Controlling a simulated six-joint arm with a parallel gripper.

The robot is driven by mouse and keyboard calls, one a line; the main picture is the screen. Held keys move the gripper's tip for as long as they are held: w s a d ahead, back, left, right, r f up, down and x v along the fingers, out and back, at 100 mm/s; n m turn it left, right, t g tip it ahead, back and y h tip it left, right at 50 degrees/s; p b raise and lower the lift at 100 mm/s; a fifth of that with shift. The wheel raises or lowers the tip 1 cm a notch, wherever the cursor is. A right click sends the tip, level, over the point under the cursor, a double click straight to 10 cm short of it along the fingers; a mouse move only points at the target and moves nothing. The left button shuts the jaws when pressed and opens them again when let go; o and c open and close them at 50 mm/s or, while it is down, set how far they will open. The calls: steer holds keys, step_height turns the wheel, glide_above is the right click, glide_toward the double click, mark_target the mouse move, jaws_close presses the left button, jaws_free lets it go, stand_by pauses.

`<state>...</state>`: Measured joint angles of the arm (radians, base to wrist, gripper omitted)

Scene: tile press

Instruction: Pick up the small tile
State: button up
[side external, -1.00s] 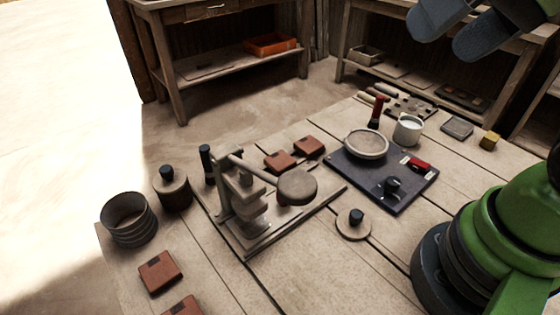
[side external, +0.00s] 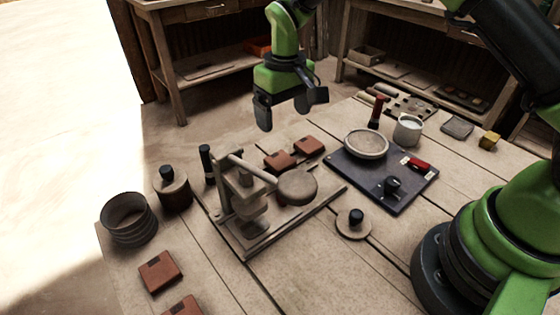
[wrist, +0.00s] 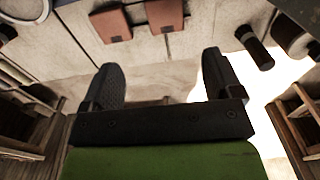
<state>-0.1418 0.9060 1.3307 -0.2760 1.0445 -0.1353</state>
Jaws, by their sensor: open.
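Two reddish-brown tiles lie side by side on the table behind the press: one on the left (side external: 280,161) and one on the right (side external: 309,146). They also show at the top of the wrist view (wrist: 111,25). Two more such tiles lie at the front left, one (side external: 160,272) whole and one (side external: 182,306) cut by the picture's lower edge. I cannot tell which is the small tile. My gripper (side external: 284,116) is open and empty, in the air above the table's back edge near the rear pair. Its spread fingers show in the wrist view (wrist: 160,66).
The metal press (side external: 243,205) stands in front of the rear tiles, with a round disc (side external: 297,187) beside it. A dark board (side external: 345,175) with a bowl (side external: 366,144) lies to the right. A ribbed pot (side external: 129,218) and a lidded jar (side external: 173,188) stand left.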

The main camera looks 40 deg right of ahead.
glide_above(279, 159)
steer(key=f, duration=0.5)
steer(key=shift+s+d+f, duration=0.1)
steer(key=shift+d+f, duration=0.15)
steer(key=shift+d, duration=0.15)
steer(key=shift+a+f, duration=0.2)
steer(key=shift+f, duration=1.15)
steer(key=shift+a+f, duration=0.15)
steer(key=shift+f, duration=1.15)
steer(key=c, duration=1)
steer(key=shift+c, duration=0.2)
